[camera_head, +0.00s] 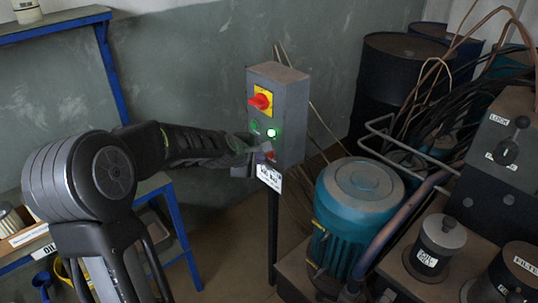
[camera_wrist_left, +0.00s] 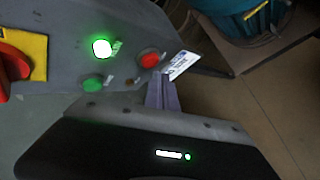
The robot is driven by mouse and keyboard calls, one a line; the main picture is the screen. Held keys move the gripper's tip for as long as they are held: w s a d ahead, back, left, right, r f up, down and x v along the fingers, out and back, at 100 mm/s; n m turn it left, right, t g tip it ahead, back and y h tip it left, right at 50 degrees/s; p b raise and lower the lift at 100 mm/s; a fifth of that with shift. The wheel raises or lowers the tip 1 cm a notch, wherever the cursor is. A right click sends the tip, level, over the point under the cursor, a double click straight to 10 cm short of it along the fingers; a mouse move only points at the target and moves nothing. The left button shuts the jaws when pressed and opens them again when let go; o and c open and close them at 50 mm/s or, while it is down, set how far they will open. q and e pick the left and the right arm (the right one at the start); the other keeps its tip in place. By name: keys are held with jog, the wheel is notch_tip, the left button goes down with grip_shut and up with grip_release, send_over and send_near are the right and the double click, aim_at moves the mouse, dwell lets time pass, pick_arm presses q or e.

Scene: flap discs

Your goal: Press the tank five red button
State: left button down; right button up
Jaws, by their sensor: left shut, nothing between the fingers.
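A grey control box (camera_head: 285,105) stands on a post. Its red button (camera_head: 271,156) is low on the front face, just above a white label (camera_head: 268,177) too small to read surely. The red button also shows clearly in the left wrist view (camera_wrist_left: 150,59). My left gripper (camera_head: 258,152) is shut and empty, with its fingertips beside the red button in the head view. In the left wrist view the closed fingers (camera_wrist_left: 161,92) point toward the box just below the button. I cannot tell whether they touch it. My right gripper is not in view.
A red rotary switch (camera_head: 260,100) on a yellow plate, a lit green lamp (camera_head: 272,133) and a green button (camera_wrist_left: 93,83) share the box face. A teal motor (camera_head: 358,205) stands at right, with dark drums (camera_head: 400,70) behind. A blue shelf (camera_head: 60,25) stands left.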

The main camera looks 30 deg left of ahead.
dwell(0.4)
pick_arm(q)
jog(key=shift+w+d+p, duration=0.1)
jog(key=shift+w+p, duration=0.3)
jog(key=shift+p, duration=0.05)
jog(key=shift+w+d+p, duration=0.15)
jog(key=shift+w+p, duration=0.3)
jog(key=shift+w, duration=0.05)
dwell(0.6)
jog(key=shift+s+a+b, duration=0.2)
jog(key=shift+s+b, duration=0.55)
jog(key=shift+s, duration=0.1)
